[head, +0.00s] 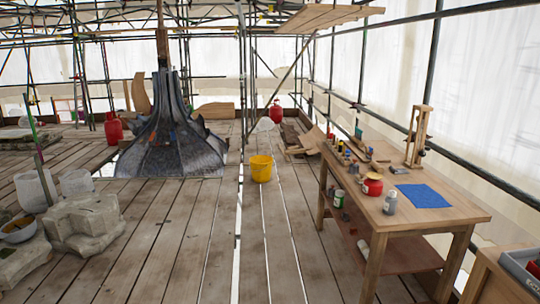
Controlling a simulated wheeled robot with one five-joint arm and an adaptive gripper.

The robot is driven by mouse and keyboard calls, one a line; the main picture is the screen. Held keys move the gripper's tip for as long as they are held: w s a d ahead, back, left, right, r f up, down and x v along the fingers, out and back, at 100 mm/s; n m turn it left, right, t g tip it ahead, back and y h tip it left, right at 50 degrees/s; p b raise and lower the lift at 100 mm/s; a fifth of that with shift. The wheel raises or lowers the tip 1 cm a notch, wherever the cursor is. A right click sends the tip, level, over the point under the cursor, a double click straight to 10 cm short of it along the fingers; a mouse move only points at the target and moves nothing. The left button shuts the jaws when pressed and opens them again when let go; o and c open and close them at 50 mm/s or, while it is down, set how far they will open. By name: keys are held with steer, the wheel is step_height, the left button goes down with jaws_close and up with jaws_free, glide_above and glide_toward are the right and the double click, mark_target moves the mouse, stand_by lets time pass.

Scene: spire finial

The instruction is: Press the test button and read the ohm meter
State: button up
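I cannot make out an ohm meter or a test button for sure. A dark grey flared spire base (185,150) stands on the plank deck at the centre left, with a post rising from its top. Small red and blue spots show on its front, too small to identify. A wooden workbench (455,212) at the right bears several small tools and items, also too small to read. My gripper is not in view.
A yellow bucket (261,169) stands on the deck near the middle. Pale stone blocks (85,222) lie at the left. Red containers (113,128) stand farther back. A blue cloth (423,196) lies on the workbench. Bare planks run through the centre foreground. Scaffold poles surround the deck.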

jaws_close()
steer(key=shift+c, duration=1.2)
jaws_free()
